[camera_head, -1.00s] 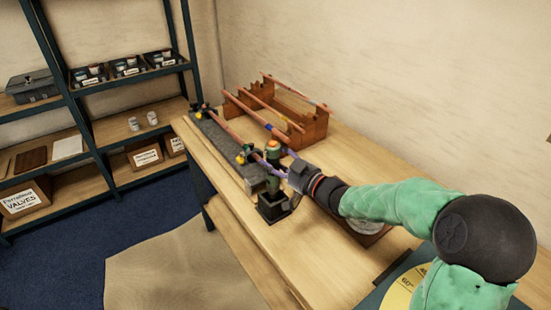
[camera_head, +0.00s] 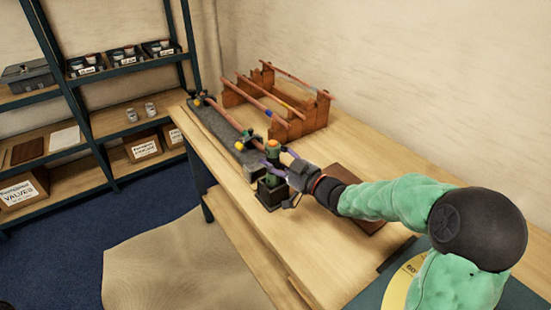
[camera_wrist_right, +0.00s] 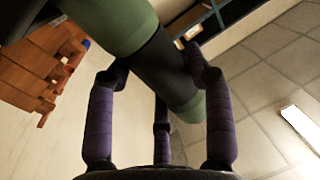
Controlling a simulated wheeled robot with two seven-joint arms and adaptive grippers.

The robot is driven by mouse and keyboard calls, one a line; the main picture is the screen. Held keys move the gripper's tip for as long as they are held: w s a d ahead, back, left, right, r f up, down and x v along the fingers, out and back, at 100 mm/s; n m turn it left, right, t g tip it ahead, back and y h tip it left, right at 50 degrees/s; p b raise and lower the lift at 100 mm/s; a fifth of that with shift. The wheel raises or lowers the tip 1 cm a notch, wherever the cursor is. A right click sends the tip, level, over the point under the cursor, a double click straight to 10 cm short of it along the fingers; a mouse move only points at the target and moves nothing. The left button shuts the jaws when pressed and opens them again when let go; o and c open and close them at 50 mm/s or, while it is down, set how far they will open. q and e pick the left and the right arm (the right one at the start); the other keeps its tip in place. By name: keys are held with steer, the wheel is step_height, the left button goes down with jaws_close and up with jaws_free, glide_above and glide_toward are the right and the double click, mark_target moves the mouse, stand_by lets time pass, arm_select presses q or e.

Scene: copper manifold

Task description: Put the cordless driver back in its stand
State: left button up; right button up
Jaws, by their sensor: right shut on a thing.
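The cordless driver (camera_head: 271,150) is green and dark and stands roughly upright in my right gripper (camera_head: 272,170). The purple fingers are shut on its body. In the right wrist view the driver (camera_wrist_right: 158,62) crosses between the fingers (camera_wrist_right: 160,95). Its stand (camera_head: 270,194) is a small black block-shaped holder on the bench, just below the gripper. The driver's lower end is at the stand's top opening; I cannot tell how deep it sits. My left gripper is not in view.
A grey block with copper pipe and valves (camera_head: 215,127) lies along the bench's left edge, close behind the stand. A wooden rack with copper pipes (camera_head: 308,116) stands at the back. A brown board (camera_head: 368,222) lies right of my wrist. The front bench top (camera_head: 300,245) is clear.

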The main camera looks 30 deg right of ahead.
steer(key=o, duration=1.5)
steer(key=v, duration=1.2)
